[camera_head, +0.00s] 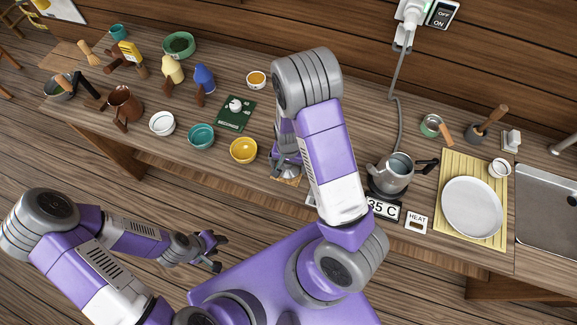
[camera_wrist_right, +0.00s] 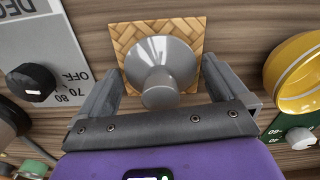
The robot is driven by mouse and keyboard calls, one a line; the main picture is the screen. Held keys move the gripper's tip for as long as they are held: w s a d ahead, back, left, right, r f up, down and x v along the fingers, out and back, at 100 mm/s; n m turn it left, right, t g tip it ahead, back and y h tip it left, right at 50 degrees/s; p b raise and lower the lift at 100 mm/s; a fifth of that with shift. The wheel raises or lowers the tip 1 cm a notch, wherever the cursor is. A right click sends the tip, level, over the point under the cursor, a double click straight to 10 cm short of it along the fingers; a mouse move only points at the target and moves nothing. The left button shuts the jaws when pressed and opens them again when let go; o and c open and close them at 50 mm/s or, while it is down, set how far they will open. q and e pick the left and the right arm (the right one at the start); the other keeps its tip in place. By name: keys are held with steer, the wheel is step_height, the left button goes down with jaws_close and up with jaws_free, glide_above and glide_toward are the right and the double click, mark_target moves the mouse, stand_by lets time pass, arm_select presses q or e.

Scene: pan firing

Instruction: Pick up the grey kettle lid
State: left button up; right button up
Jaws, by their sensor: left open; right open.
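The grey kettle lid (camera_wrist_right: 163,62) lies on a woven square mat (camera_wrist_right: 128,32) in the right wrist view, its knob towards the camera. In the head view the lid (camera_head: 287,171) is partly hidden by my right arm. My right gripper (camera_wrist_right: 160,88) is open, with one finger on each side of the lid's knob; I cannot tell whether they touch it. In the head view the right gripper (camera_head: 284,160) is mostly hidden. The grey kettle (camera_head: 391,176) stands uncovered on its base at right. My left gripper (camera_head: 216,252) is open and empty, away from the counter.
A yellow bowl (camera_head: 243,151) is left of the lid and shows close by in the right wrist view (camera_wrist_right: 298,75). A panel with a black knob (camera_wrist_right: 30,82) is on the other side. A white plate (camera_head: 472,207) lies on a bamboo mat (camera_head: 449,165) near the sink (camera_head: 548,200).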

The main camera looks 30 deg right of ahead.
steer(key=shift+c, duration=0.5)
steer(key=shift+r, duration=0.15)
steer(key=c, duration=0.9)
